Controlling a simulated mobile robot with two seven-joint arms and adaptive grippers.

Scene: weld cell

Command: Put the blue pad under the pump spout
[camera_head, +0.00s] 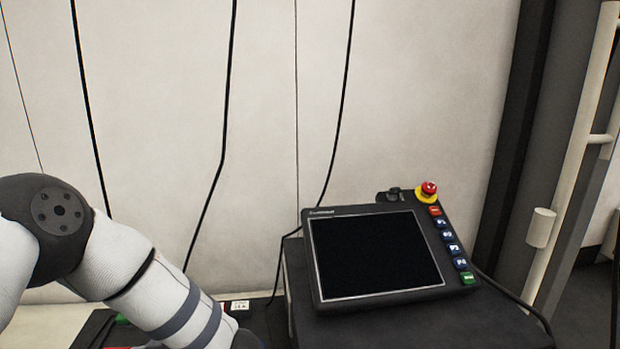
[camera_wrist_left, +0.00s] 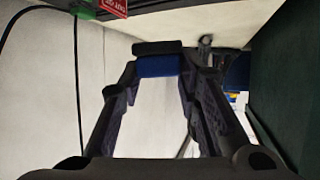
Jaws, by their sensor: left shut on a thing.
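My left gripper (camera_wrist_left: 160,70) shows in the left wrist view, its two dark fingers reaching up the picture. It is shut on the blue pad (camera_wrist_left: 158,67), a small blue block between the fingertips with a dark strip along its upper edge. In the head view my left arm comes in from the left and bends down out of the bottom edge, so the gripper and pad are not visible there. I cannot make out the pump spout in either view. My right gripper is in neither view.
A control panel (camera_head: 375,255) with a dark screen, coloured buttons and a red emergency stop (camera_head: 428,188) sits on a dark cabinet (camera_head: 480,325). Black cables hang along the pale wall (camera_head: 410,90). In the left wrist view a red label (camera_wrist_left: 113,7) shows top left.

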